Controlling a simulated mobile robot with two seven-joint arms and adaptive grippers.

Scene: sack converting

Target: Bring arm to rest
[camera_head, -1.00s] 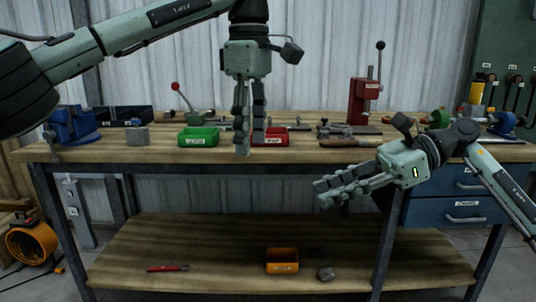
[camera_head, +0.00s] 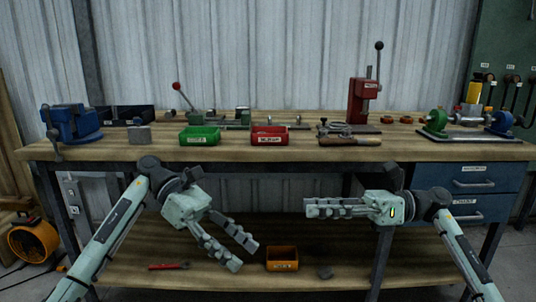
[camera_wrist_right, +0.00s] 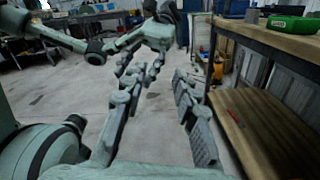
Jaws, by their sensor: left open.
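My left gripper (camera_head: 246,254) is open and empty, held in front of the bench, its fingers pointing down and right before the lower shelf. It also shows in the right wrist view (camera_wrist_right: 141,72), beyond my right gripper. My right gripper (camera_head: 307,208) points left in front of the bench, below the tabletop edge. In the right wrist view its two fingers (camera_wrist_right: 158,82) stand apart with nothing between them. Both arms are low, with a gap between the two grippers.
The workbench (camera_head: 330,157) carries a blue vise (camera_head: 72,125), a green bin (camera_head: 199,136), a red bin (camera_head: 269,136) and a red press (camera_head: 364,100). The lower shelf (camera_head: 220,282) holds an orange bin (camera_head: 282,259) and a red-handled tool (camera_head: 168,266). An orange fan (camera_head: 33,243) stands left.

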